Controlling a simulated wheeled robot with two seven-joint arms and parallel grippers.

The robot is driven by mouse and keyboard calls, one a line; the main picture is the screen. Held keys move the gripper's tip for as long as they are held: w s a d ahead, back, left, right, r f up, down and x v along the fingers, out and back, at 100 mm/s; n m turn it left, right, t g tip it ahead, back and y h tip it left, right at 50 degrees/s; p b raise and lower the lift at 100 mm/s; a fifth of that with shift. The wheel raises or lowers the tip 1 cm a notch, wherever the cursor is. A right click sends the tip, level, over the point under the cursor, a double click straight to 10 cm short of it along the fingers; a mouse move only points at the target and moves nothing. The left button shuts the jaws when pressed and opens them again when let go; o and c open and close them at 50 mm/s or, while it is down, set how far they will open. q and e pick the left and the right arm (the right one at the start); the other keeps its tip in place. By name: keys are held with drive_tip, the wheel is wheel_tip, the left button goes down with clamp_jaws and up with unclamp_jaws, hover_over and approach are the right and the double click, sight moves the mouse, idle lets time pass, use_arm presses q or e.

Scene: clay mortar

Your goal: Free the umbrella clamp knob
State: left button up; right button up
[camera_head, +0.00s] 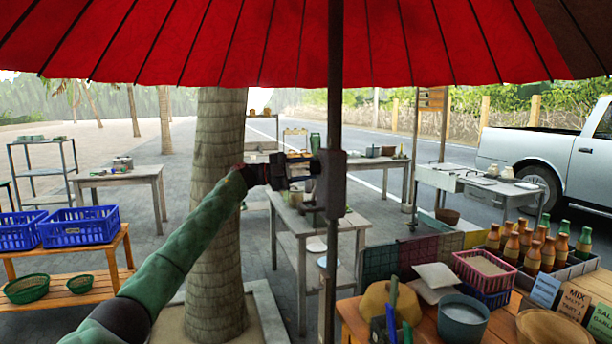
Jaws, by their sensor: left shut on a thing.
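The umbrella has a red canopy (270,40) across the top of the view and a dark upright pole (335,110) near the middle. A dark clamp block (334,185) sits around the pole. My left arm, in green, comes up from the lower left. My left gripper (303,168) is at the left side of the clamp block and is shut on a small dark part there, which appears to be the clamp knob. The jaws hide most of the knob, so its turn or looseness cannot be told. My right gripper is not in view.
A palm trunk (215,215) stands left of the pole, behind my arm. A wooden counter (490,330) at lower right holds bottles (533,252), a pink basket (484,270) and a bowl (461,318). Blue crates (80,226) stand at left. A grey table (310,222) is behind the pole.

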use_arm(q)
drive_tip(key=shift+r+m+g+y+b, duration=0.1)
drive_tip(key=shift+m+g+y+b, duration=0.4)
drive_tip(key=shift+m, duration=1.7)
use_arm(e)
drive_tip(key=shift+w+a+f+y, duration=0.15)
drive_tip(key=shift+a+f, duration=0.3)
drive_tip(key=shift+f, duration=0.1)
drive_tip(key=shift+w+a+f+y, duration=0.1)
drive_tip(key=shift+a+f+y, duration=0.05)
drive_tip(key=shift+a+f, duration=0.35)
use_arm(q)
drive_tip(key=shift+t+y, duration=0.3)
drive_tip(key=shift+t, duration=0.1)
drive_tip(key=o, duration=1)
drive_tip(key=a+b, duration=0.1)
drive_tip(key=a, duration=0.6)
drive_tip(key=shift+w+a+b, duration=0.3)
drive_tip(key=shift+a, duration=0.05)
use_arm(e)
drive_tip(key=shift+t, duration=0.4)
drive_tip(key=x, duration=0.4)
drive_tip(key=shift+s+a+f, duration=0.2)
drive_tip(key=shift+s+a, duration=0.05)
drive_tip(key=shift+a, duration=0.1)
